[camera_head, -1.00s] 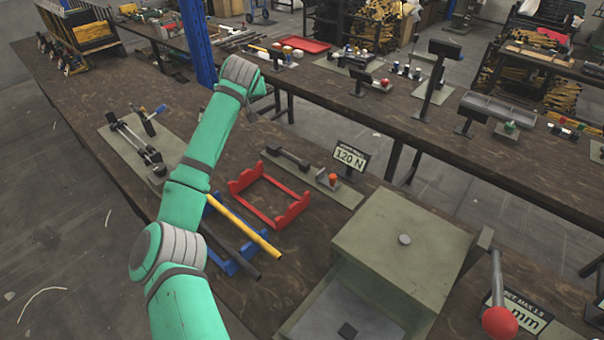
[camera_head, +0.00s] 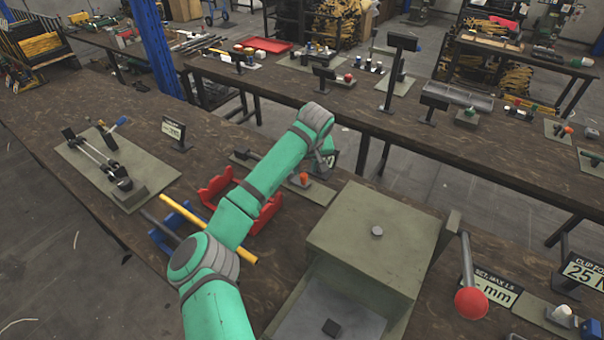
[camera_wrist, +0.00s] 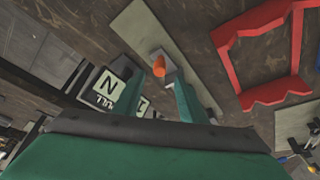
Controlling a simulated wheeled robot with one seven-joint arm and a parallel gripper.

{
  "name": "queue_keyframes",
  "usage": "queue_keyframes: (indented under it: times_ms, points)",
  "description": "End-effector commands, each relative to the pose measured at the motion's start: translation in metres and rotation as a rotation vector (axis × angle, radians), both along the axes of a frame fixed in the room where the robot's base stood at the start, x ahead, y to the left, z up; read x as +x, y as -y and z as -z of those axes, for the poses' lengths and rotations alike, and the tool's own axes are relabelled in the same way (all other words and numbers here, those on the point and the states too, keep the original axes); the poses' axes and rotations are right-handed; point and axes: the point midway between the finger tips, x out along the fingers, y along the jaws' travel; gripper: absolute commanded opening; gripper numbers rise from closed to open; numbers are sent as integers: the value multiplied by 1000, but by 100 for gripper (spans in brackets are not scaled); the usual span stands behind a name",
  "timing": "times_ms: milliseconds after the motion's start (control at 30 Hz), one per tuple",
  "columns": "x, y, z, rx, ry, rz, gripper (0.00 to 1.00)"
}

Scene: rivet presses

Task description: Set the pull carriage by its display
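The pull carriage's orange knob (camera_head: 304,178) stands on a small grey block on a long grey-green plate, right of the red cradle. In the wrist view the orange knob (camera_wrist: 159,66) and the plate (camera_wrist: 145,28) show near the top middle. The display (camera_wrist: 105,90) beside the plate shows "N" and "PULL", partly covered by a finger. In the head view the display (camera_head: 334,161) is mostly hidden by my arm, its number unreadable. My gripper (camera_wrist: 152,72) is open and empty, its teal fingers apart on either side of the knob in the picture. I cannot tell its height above it.
A red cradle (camera_head: 216,186) and a blue stand (camera_head: 163,236) with a yellow bar lie left of the plate. A large grey-green press box (camera_head: 340,225) with a red ball lever (camera_head: 471,303) stands to the right. A rail fixture (camera_head: 75,165) lies far left.

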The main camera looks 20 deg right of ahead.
Motion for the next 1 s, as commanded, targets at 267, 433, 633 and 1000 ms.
queue_keyframes:
  times_ms: [267,433,633,1000]
  points:
    - [14,3,35,1,0,2,38]
    - [17,5,43,0,1,3,38]
    - [17,6,43,0,1,4,38]
    - [17,6,43,0,1,5,0]
